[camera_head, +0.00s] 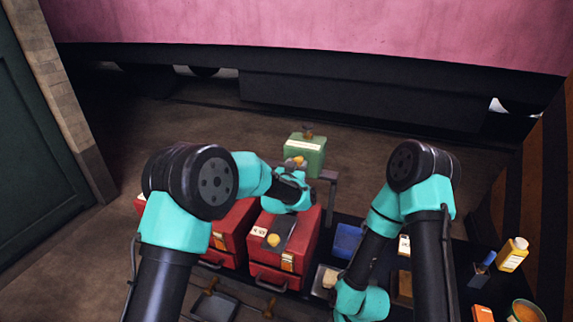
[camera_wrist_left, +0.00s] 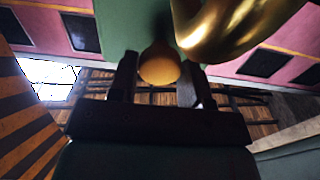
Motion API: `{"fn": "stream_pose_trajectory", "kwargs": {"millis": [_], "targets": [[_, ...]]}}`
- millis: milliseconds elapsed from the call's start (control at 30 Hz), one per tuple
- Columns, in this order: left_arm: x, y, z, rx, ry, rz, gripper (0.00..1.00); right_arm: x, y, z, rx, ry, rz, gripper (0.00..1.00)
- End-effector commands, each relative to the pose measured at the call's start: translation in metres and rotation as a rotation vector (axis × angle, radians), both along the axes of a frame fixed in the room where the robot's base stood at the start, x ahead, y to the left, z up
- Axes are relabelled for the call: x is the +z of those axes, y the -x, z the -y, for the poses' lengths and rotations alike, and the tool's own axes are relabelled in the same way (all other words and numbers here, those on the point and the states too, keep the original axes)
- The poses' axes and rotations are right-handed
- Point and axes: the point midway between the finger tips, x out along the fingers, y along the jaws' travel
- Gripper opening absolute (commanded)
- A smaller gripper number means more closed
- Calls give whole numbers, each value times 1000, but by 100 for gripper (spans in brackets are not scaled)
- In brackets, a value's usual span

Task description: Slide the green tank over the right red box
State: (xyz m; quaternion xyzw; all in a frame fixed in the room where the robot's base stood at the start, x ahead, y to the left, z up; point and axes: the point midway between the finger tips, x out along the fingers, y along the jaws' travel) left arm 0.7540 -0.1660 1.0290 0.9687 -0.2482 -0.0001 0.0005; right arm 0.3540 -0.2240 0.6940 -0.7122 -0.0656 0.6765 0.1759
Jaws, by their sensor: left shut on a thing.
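The green tank (camera_head: 304,153) is in the upper middle of the head view, beyond the red boxes, with a pale label on its front. My left gripper (camera_head: 297,166) is at its near side, shut on the tank's orange knob. In the left wrist view the knob (camera_wrist_left: 159,66) sits between the two fingers, with the green tank (camera_wrist_left: 126,22) behind it and a curved brass pipe (camera_wrist_left: 225,30) beside it. The right red box (camera_head: 304,243) is nearer than the tank, under my left forearm. The left red box (camera_head: 232,222) stands beside it. My right gripper is hidden behind its wrist.
A grey bracket (camera_head: 331,184) stands just right of the tank. A blue box (camera_head: 347,240), a yellow bottle (camera_head: 513,255) and an orange-filled pot (camera_head: 526,312) are on the right. A dark tray (camera_head: 215,306) lies in front. The floor left of the tank is clear.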

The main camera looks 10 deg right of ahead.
Motion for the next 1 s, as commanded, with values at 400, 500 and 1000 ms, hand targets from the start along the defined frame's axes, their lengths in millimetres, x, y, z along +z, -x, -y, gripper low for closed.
{"fn": "stream_pose_trajectory", "kwargs": {"millis": [400, 500, 1000], "targets": [[0, 3, 6, -8, -3, 1, 52, 0, 0, 0, 0, 0, 0, 43], [0, 2, 5, -8, -2, 1, 61, 0, 0, 0, 0, 0, 0, 43], [0, 7, 0, -4, -1, 0, 70, 0, 0, 0, 0, 0, 0, 43]]}}
